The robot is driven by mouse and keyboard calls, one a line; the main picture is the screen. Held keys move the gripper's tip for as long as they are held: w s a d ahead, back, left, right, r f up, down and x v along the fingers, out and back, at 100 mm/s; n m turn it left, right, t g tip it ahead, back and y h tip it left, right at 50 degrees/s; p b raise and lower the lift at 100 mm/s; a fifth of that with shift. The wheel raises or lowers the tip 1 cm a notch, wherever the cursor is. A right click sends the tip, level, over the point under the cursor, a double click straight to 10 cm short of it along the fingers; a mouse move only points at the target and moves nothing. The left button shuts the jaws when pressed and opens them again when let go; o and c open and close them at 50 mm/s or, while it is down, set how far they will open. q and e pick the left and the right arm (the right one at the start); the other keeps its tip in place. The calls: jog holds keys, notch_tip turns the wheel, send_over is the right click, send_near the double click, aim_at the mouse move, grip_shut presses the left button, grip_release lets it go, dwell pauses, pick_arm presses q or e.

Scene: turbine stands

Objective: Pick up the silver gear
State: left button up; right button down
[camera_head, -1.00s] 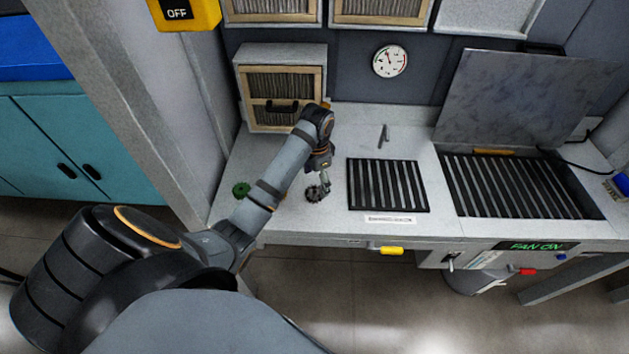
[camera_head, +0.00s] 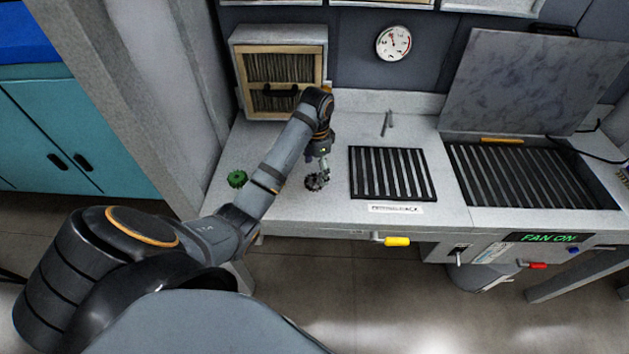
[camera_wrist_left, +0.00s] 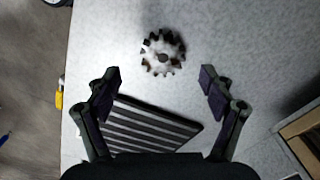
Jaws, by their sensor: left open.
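The silver gear (camera_head: 314,182) lies flat on the light grey bench top (camera_head: 300,212), left of the black slatted rack. My left gripper (camera_head: 324,174) is just above and beside the gear in the head view. In the wrist view its two fingers (camera_wrist_left: 160,82) are wide apart with nothing between them. The gear and the fingers look apart. My right gripper is not in view.
A green gear (camera_head: 237,178) lies left of the silver one. The black slatted rack (camera_head: 392,174) is to the right, with a larger grille (camera_head: 530,178) and raised lid beyond. A wood-framed filter box (camera_head: 284,80) stands behind.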

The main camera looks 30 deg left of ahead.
aim_at(315, 179)
pick_arm(q)
jog(key=f+b, duration=0.2)
jog(key=f, duration=0.1)
jog(key=f+b, duration=0.1)
jog(key=shift+w+a+f, duration=0.1)
jog(key=shift+a+f, duration=0.15)
jog(key=shift+f, duration=0.15)
jog(key=shift+r, duration=0.15)
jog(key=shift+c, duration=0.4)
grip_shut()
